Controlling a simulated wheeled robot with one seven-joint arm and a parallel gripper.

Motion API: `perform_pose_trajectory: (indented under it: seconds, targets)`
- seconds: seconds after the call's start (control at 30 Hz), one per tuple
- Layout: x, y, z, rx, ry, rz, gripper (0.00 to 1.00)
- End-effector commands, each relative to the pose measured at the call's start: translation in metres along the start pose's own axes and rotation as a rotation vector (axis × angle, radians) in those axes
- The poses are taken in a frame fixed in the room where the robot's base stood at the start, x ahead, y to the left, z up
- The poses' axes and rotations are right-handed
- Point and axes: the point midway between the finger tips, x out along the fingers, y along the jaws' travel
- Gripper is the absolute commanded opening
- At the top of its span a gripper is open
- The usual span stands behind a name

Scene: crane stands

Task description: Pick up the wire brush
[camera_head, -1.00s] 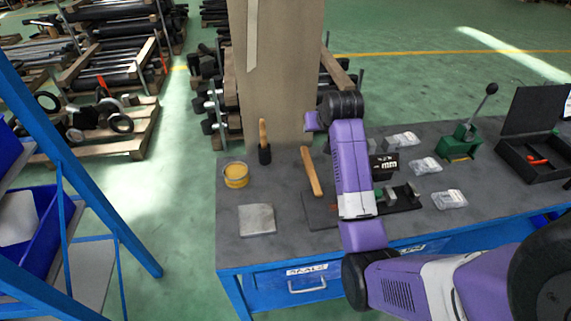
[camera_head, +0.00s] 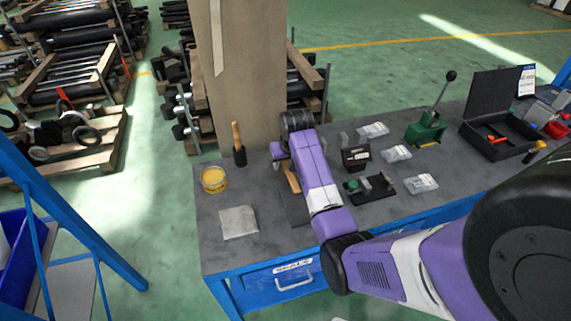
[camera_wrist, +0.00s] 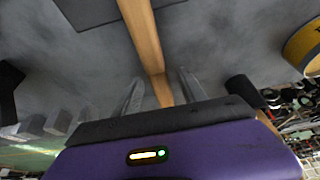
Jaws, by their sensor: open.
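The wire brush shows as a long wooden bar (camera_head: 292,178) lying on the grey bench top, partly hidden behind my purple arm in the head view. In the wrist view its wooden handle (camera_wrist: 145,38) runs from the top edge down between my two fingers. No bristles can be made out. My gripper (camera_wrist: 162,90) is open, with one finger on each side of the wood and a visible gap to each. In the head view the fingertips are hidden. I cannot tell how far above the bench they are.
A yellow tin (camera_head: 213,181), an upright wooden handle in a black base (camera_head: 238,146) and a grey square plate (camera_head: 238,222) stand close by on the left. A black block (camera_head: 355,156) and clear packets (camera_head: 421,184) lie right. A wooden post (camera_head: 250,70) rises behind.

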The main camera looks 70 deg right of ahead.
Motion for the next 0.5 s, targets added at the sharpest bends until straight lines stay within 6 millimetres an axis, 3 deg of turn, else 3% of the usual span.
perform_pose_trajectory:
  seconds: [0.3,0.5]
  targets:
    - [0.0058,0.0000,-0.0001,0.000,0.001,0.000,0.49]
    - [0.0056,-0.0001,0.0000,0.000,0.001,0.000,0.10]
